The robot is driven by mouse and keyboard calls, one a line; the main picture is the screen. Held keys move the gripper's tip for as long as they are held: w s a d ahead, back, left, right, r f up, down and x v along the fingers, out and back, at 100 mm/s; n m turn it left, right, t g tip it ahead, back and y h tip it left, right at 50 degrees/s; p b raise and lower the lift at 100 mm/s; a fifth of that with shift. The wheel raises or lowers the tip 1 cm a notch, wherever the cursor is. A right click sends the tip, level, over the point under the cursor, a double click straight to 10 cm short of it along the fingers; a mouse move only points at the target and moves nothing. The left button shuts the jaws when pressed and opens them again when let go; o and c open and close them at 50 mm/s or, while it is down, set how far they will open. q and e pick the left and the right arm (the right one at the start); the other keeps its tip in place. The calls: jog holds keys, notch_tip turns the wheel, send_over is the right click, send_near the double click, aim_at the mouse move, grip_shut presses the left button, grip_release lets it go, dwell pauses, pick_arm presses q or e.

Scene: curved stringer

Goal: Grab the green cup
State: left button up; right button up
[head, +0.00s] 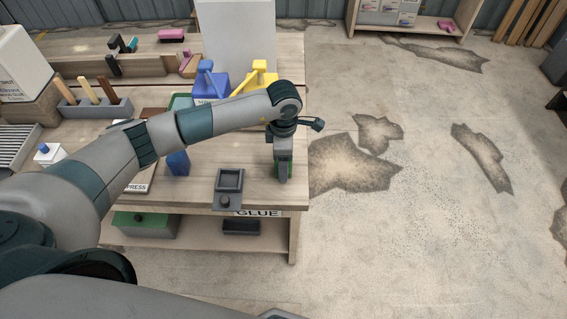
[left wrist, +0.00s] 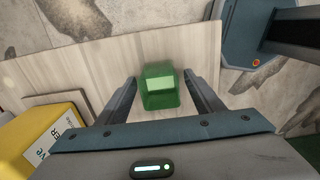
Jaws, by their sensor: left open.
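The green cup (left wrist: 160,88) stands on the wooden table near its right edge. In the left wrist view it sits between the two fingers of my left gripper (left wrist: 160,80), which are apart with a gap on each side of it. In the head view my left gripper (head: 283,174) points down over the cup, and only slivers of the green cup (head: 290,168) show around it. My right gripper is not in view.
A dark square tray (head: 229,180) and a blue block (head: 178,163) stand left of the gripper on the table (head: 260,195). Blue (head: 210,82) and yellow (head: 256,78) containers stand behind, before a white panel (head: 237,35). Open floor lies to the right.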

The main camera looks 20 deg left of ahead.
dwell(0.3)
pick_arm(q)
jog(key=c, duration=1.1)
jog(key=shift+r, duration=0.1)
jog(key=shift+r+b, duration=0.5)
jog(key=shift+b, duration=0.05)
notch_tip(320, 180, up, 2)
jog(key=shift+r+b, duration=0.2)
jog(key=shift+b, duration=0.65)
jog(key=shift+s+d+r+b, duration=0.8)
jog(key=shift+d+r, duration=0.45)
jog(key=shift+d, duration=0.5)
jog(key=shift+s+d+r+b, duration=0.8)
jog(key=shift+d+r, duration=0.4)
jog(key=shift+d, duration=0.6)
jog(key=shift+s+d+r+b, duration=0.75)
jog(key=shift+d+r, duration=0.5)
jog(key=shift+d, duration=0.5)
